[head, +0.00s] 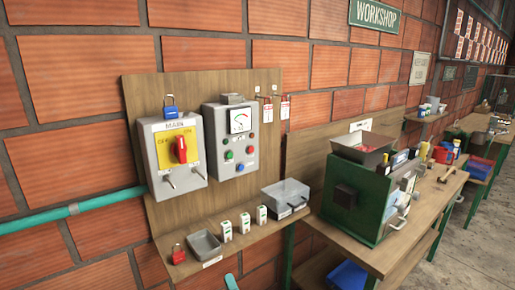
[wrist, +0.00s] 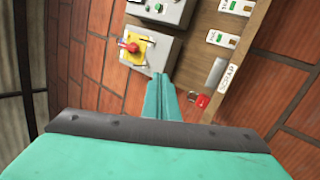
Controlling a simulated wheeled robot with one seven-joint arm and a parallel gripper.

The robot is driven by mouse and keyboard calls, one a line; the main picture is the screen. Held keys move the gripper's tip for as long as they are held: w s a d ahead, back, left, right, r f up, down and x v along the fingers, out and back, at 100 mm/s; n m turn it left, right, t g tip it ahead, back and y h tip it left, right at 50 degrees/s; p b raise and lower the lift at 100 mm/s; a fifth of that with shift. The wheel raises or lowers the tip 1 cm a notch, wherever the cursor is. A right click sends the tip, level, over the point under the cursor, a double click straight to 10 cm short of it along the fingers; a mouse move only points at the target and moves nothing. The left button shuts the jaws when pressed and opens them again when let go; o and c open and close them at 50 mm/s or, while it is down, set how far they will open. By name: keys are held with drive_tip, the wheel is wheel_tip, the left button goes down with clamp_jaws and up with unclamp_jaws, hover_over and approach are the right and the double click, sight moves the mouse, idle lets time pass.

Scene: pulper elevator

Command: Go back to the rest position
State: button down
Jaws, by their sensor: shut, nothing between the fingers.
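My gripper (wrist: 160,78) shows in the wrist view as two teal fingers pressed together, with nothing between them. The fingertips appear in front of the wooden board, near the grey main switch box (wrist: 150,48) and the red padlock (wrist: 202,101). In the head view a small teal tip (head: 231,282), which looks like part of my gripper, shows at the bottom edge below the shelf. The rest of my arm is out of the head view.
The main switch box (head: 173,155), with a red knob and blue padlock (head: 171,108), hangs beside a gauge box (head: 232,140). The shelf (head: 240,243) below holds a grey tray (head: 204,244), a red padlock (head: 178,254) and several small white-green blocks. A green machine (head: 352,200) stands right.

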drive_tip(key=s+d+f+m+g+h, duration=0.2)
drive_tip(key=s+f+m+h, duration=0.2)
drive_tip(key=s+m, duration=0.4)
drive_tip(key=s+d+f+m+g+h, duration=0.1)
drive_tip(key=s+f+m+h, duration=0.3)
drive_tip(key=s, duration=1.4)
drive_tip(key=s+d+f+m+g+h, duration=0.2)
drive_tip(key=s+d+f+m+h, duration=0.1)
drive_tip(key=s+f+m, duration=0.6)
drive_tip(key=s+m+h, duration=0.1)
drive_tip(key=s+m, duration=0.3)
drive_tip(key=shift+s+d+g+h, duration=0.3)
drive_tip(key=shift+d, duration=0.05)
drive_tip(key=shift+f, duration=0.1)
